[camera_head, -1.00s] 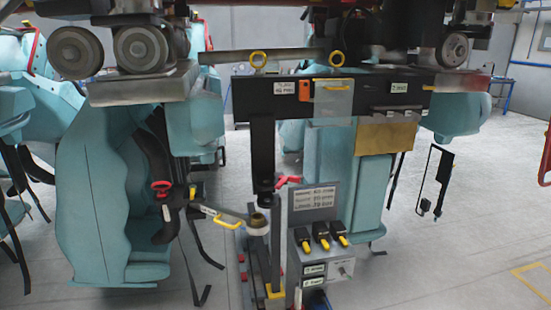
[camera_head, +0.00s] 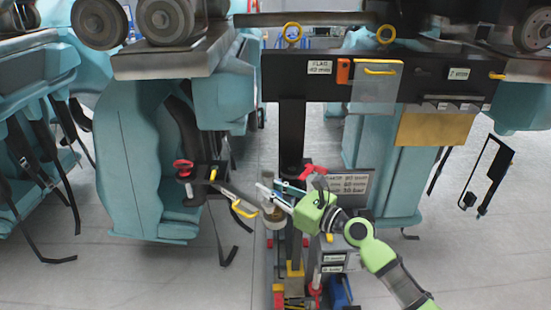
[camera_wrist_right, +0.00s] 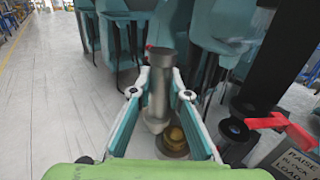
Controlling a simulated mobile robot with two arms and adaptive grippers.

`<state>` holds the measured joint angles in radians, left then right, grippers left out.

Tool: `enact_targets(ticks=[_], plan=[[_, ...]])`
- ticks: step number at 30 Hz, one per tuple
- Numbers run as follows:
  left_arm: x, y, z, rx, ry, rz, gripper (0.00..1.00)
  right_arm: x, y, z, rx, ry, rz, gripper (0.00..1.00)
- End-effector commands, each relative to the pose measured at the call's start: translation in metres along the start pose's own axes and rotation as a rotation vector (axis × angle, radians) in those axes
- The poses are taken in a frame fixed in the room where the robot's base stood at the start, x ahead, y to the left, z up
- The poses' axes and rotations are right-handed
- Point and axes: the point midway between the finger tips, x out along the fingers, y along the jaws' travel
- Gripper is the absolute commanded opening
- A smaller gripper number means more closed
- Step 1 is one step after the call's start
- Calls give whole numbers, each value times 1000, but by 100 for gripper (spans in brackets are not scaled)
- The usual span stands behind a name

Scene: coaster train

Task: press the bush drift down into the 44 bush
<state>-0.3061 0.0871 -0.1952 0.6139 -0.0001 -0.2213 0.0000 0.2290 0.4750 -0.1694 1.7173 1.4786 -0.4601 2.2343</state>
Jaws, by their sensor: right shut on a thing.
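My right gripper (camera_head: 272,192) reaches in from the lower right, its green wrist beside the black post. In the right wrist view the fingers (camera_wrist_right: 159,93) are shut on a grey metal drift (camera_wrist_right: 158,92). The drift stands roughly upright, with a wider top and a tapered lower end. The brass-coloured bush (camera_wrist_right: 175,136) sits in a round holder just below and slightly right of the tip. I cannot tell whether the tip touches it. In the head view the bush (camera_head: 272,213) is partly hidden by the gripper and drift. My left gripper is out of view.
A black post (camera_head: 292,130) and crossbeam (camera_head: 330,70) stand close behind the gripper. A red lever (camera_wrist_right: 268,121) is right of the fingers. Teal seats (camera_head: 140,160) flank the post.

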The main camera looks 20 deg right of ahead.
Motion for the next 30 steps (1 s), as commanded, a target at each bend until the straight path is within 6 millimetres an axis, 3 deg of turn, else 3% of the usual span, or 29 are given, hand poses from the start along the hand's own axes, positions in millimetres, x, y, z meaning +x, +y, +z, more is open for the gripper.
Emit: enact_targets(ticks=[1,3,8,17,30], plan=[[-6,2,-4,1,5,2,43,5,-14,19,-4,-5,2,0],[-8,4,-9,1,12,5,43,8,-26,31,-4,-4,6,0],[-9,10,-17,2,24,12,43,11,-38,44,-1,-3,10,0],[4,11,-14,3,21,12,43,11,-39,34,-1,-3,11,0],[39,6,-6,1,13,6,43,11,-38,5,-2,-4,11,0]])
